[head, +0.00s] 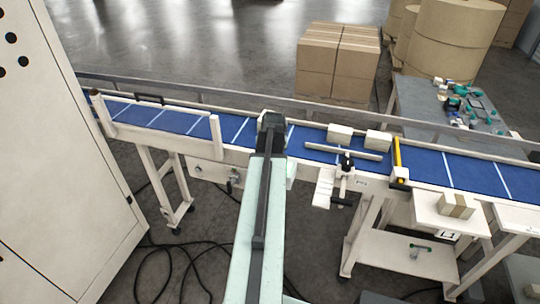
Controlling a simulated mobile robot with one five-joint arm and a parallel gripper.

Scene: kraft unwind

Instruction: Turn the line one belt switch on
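The blue conveyor belt (430,161) with white cross stripes runs across the view in a pale frame. On the frame's front side, left of my arm, is a pale panel (213,174) with a small round fitting (198,168) and a small grey lever-like part (235,177). I cannot tell which of these is the line one belt switch, or its position. My arm reaches up from the bottom middle, and my gripper (271,122) is a dark end over the belt, right of the panel. Its fingers are too small and hidden to tell open from shut.
Small cartons (340,133) stand on the belt, right of my gripper. A clamp-like bracket (345,175) juts from the front frame. A white cabinet (60,150) fills the left. Black cables (170,262) lie on the floor. Stacked boxes (337,62) stand behind the belt.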

